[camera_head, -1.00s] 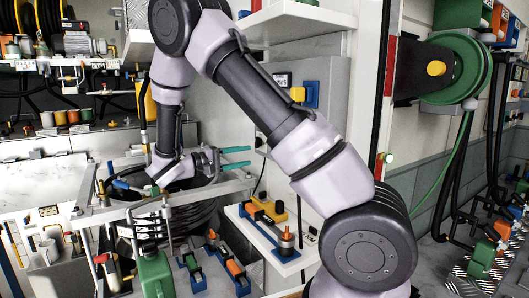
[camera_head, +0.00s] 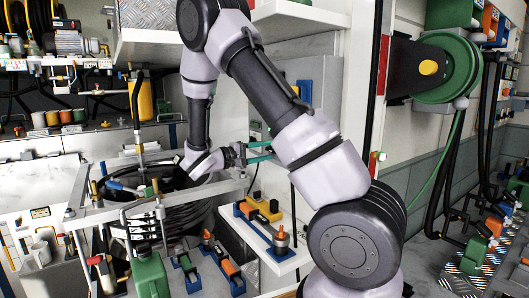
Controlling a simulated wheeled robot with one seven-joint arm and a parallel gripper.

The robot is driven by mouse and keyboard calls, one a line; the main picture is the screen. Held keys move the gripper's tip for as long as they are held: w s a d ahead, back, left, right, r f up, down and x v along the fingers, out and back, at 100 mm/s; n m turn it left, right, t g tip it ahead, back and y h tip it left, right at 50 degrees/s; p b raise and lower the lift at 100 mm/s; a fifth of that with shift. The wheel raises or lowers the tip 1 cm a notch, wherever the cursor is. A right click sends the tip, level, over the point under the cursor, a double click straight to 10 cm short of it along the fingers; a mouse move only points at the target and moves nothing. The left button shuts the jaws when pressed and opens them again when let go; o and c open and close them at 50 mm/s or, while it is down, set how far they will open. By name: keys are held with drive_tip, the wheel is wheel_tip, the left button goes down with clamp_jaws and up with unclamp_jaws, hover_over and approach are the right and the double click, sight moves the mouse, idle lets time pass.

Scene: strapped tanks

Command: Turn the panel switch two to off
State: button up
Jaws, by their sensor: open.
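The grey panel box (camera_head: 322,75) is on the wall behind my arm, and my arm hides much of its front. A blue switch part (camera_head: 305,91) shows on it beside the upper arm link, with a small yellow piece next to it. I cannot tell which switch is number two or how it is set. My gripper (camera_head: 262,152) has teal fingers, spread apart and empty, pointing right toward the wall below the panel. The right ends of the fingers are close to my arm link in the picture, so their distance from the panel is unclear.
A white shelf (camera_head: 283,262) with a yellow, blue and orange fixture juts out below the gripper. A metal frame (camera_head: 110,212) and coiled black hose stand at left. A green reel (camera_head: 447,68) hangs at right. A white overhead shelf (camera_head: 300,22) is above the panel.

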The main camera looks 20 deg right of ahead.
clamp_jaws()
drive_tip(key=shift+n, duration=0.4)
drive_tip(key=n, duration=0.3)
drive_tip(key=shift+n, duration=0.4)
drive_tip(key=n, duration=0.4)
drive_tip(key=shift+n, duration=0.3)
drive_tip(key=n, duration=0.8)
drive_tip(key=shift+n, duration=0.3)
